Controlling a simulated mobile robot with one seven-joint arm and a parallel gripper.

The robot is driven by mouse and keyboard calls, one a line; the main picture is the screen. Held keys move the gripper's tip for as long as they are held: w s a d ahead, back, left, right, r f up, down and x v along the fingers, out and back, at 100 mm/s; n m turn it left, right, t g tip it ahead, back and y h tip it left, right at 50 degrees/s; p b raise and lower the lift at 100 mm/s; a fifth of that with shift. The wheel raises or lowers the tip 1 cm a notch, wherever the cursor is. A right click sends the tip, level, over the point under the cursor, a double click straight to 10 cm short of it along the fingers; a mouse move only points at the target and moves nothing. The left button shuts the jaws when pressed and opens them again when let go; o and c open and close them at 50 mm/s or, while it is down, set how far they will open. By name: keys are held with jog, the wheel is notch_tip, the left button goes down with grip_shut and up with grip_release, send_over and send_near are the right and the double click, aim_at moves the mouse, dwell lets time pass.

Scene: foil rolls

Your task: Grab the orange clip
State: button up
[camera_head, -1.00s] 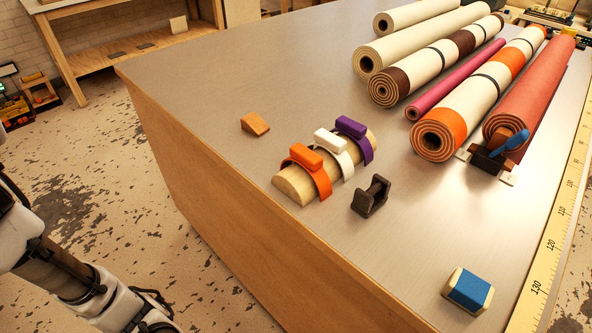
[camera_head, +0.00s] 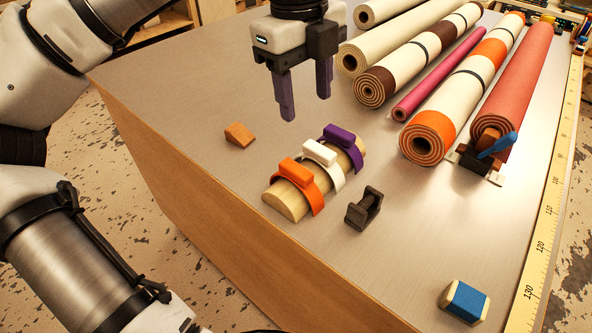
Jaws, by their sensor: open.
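The orange clip (camera_head: 302,178) sits over the near left end of a half-round wooden block (camera_head: 285,203) on the table. A white clip (camera_head: 321,153) and a purple clip (camera_head: 345,141) sit on the same block behind it. My gripper (camera_head: 306,105) is open and empty, with its two dark purple fingers pointing down. It hangs above the table, beyond the clips in the picture and apart from them.
An orange-brown wedge (camera_head: 239,134) lies left of the clips, and a dark holder (camera_head: 363,208) stands to their right. Several rolls (camera_head: 428,136) lie across the back right. A blue-topped block (camera_head: 466,301) is near the front. A yellow ruler (camera_head: 540,250) runs along the right edge.

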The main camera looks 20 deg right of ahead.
jog(key=a+f+n+y, duration=0.1)
jog(key=p, duration=0.1)
send_over(296, 168)
notch_tip(296, 168, down, 7)
jog(key=shift+w+f, duration=0.1)
jog(key=shift+f+p, duration=0.95)
jog(key=shift+f, duration=1.95)
jog(key=c, duration=1.1)
